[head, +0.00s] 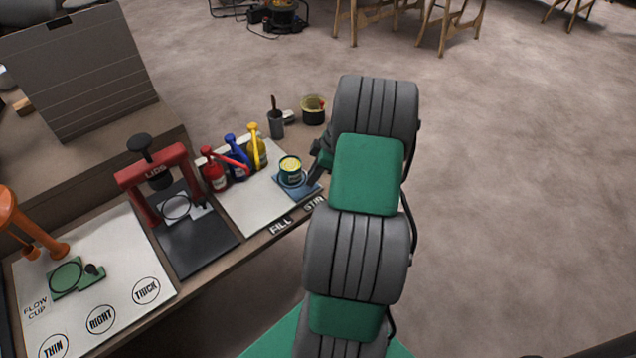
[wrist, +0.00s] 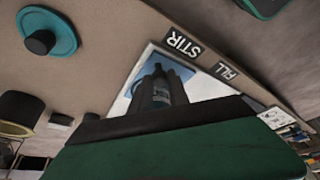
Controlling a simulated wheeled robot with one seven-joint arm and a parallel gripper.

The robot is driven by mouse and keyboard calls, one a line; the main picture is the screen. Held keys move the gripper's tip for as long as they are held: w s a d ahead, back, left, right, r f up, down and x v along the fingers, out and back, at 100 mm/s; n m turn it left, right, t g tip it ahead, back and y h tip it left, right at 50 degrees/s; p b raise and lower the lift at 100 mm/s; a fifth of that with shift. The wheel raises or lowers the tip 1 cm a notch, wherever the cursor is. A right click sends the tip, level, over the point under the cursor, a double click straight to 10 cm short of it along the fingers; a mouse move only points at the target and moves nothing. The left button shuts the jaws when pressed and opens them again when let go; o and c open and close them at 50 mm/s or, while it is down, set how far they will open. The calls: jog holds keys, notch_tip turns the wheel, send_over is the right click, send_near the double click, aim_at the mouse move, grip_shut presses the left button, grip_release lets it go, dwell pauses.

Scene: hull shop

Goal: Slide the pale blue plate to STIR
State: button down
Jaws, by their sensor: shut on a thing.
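The pale blue plate (head: 308,191) lies at the right end of the white board, just behind the FILL (head: 280,227) and STIR (head: 313,203) labels. A dark green can (head: 291,171) with a yellow top stands on it. My gripper (head: 314,176) reaches in from the right and is shut at the plate's right side; the exact grip is hidden by my arm. In the wrist view the dark fingers (wrist: 158,92) stand over the plate (wrist: 181,72), and the STIR label (wrist: 184,43) and FILL label (wrist: 226,71) lie beside it.
A dark cup (head: 276,122) and a pot (head: 313,108) stand further back. A red LIDS press (head: 158,180) is to the left. In the wrist view a teal disc with a dark knob (wrist: 45,40) lies on the bench.

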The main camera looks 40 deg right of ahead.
jog(key=shift+d, duration=0.25)
jog(key=c, duration=1.3)
grip_release()
jog(key=v, duration=0.8)
jog(key=shift+p, duration=0.35)
